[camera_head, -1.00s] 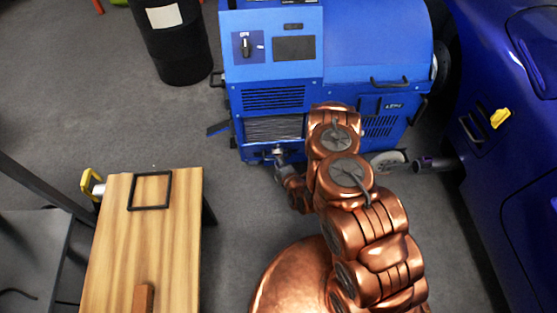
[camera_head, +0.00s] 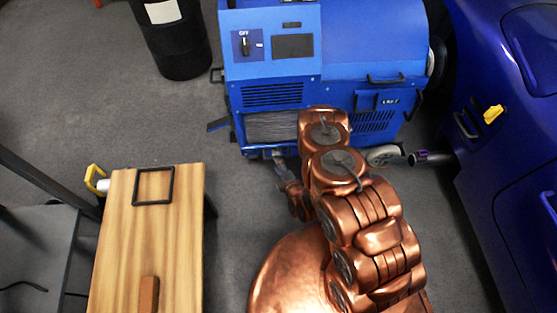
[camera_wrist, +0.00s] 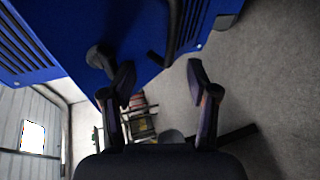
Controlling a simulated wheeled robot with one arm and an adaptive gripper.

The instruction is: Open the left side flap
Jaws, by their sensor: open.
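The blue dynamometer machine (camera_head: 275,75) stands at top centre in the head view. A dark handle (camera_head: 217,75) sits on its left edge, and a dark blue piece (camera_head: 218,125) juts out low on that side. I cannot tell which part is the left side flap. My gripper (camera_head: 279,157) is low, by the machine's lower front. In the wrist view my gripper (camera_wrist: 160,72) has its fingers spread, with nothing seen between them. The machine's blue panel (camera_wrist: 120,25) lies just beyond, with a dark knob (camera_wrist: 100,58) near the left finger and a dark bar handle (camera_wrist: 173,30).
A wooden table (camera_head: 180,235) with a black frame (camera_head: 153,186) stands at left. A black drum (camera_head: 175,45) is behind it. A blue car (camera_head: 500,140) is close on the right. Grey floor (camera_head: 235,210) is clear between the table and my arm.

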